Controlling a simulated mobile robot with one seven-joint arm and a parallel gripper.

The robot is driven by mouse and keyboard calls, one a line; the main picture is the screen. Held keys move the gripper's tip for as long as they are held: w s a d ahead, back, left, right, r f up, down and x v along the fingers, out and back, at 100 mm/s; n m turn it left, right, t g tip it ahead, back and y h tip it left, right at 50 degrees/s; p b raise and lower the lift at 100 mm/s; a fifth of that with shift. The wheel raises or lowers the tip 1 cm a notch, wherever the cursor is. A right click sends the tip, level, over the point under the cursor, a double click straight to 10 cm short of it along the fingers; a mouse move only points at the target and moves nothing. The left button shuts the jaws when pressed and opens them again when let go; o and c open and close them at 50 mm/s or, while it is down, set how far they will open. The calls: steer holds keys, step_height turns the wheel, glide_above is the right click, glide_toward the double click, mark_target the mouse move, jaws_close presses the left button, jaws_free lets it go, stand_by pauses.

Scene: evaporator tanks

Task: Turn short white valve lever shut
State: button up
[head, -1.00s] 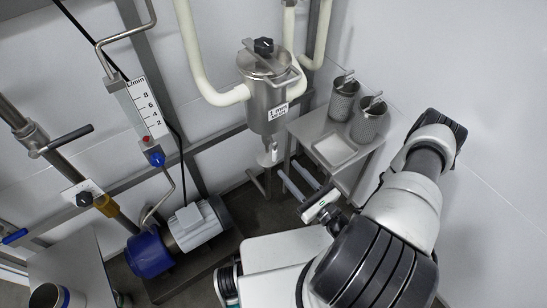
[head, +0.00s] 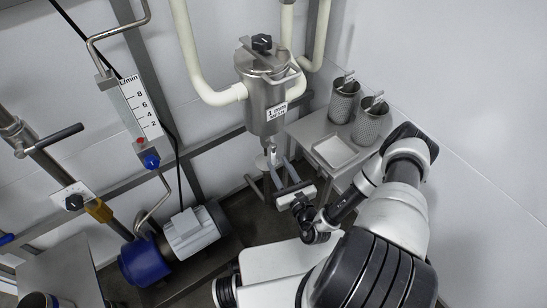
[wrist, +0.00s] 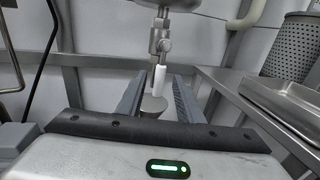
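The short white lever (wrist: 159,78) hangs straight down from a small metal valve (wrist: 160,40) in the wrist view. The valve sits under the steel strainer vessel (head: 267,100) in the head view, where the lever is small and partly hidden by my fingers. My gripper (wrist: 158,84) is open, with one finger on each side of the lever in the picture. The lever appears between and beyond the fingers, and no contact shows. In the head view my gripper (head: 274,166) is just below the vessel's bottom outlet.
A steel side table (head: 310,130) with a white tray (head: 335,151) and perforated baskets (head: 344,101) stands to the right. A frame rail (wrist: 100,61) runs behind the valve. A blue and grey pump (head: 170,245) is at lower left.

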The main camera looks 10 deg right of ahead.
mark_target(275, 157)
steer(key=w, duration=0.2)
steer(key=w+a+b, duration=0.1)
steer(key=w, duration=0.2)
jaws_close()
